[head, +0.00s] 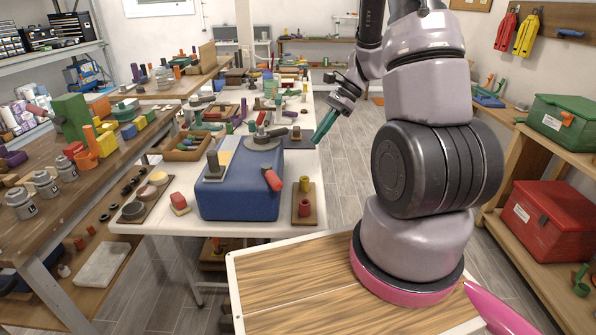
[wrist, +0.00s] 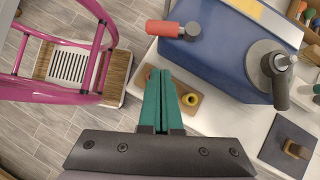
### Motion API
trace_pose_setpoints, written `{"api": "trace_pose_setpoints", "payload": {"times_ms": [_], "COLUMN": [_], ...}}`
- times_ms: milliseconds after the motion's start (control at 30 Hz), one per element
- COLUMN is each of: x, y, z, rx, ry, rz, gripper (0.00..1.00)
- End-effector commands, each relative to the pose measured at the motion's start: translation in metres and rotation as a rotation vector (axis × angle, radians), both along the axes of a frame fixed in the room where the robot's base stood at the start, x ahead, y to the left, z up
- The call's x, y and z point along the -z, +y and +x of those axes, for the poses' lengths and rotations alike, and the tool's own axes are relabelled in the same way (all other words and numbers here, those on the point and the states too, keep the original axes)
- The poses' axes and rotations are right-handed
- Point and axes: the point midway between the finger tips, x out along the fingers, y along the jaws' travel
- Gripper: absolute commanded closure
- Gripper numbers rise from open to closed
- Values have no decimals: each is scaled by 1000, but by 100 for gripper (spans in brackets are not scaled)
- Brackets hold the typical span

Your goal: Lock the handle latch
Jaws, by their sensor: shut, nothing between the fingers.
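A blue box (head: 240,196) stands on the white table; it also shows in the wrist view (wrist: 222,50). A red-gripped handle (head: 273,181) sticks out from its side, and it also shows in the wrist view (wrist: 165,28). On top is a round grey plate (head: 263,139) with a dark lever, also in the wrist view (wrist: 279,92). I cannot tell which of these the task calls the handle latch. My gripper (head: 316,139), with teal fingers (wrist: 157,78), is shut and empty. It is above the table's right edge, right of the box and apart from both handles.
A wooden block with a yellow cup (head: 304,184) and a red cup stands right of the box. The table behind is cluttered. Shelves with a green case (head: 566,122) and a red case (head: 550,218) are at right. Open floor lies between table and shelves.

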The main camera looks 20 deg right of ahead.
Motion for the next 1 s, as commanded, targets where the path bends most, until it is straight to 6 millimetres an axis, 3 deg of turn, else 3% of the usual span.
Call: {"api": "trace_pose_setpoints", "payload": {"times_ms": [533,1000], "x": [11,85], "y": [7,65], "z": [-1,-9], "rx": [4,0], "ry": [7,8], "rz": [2,1], "gripper": [100,100]}}
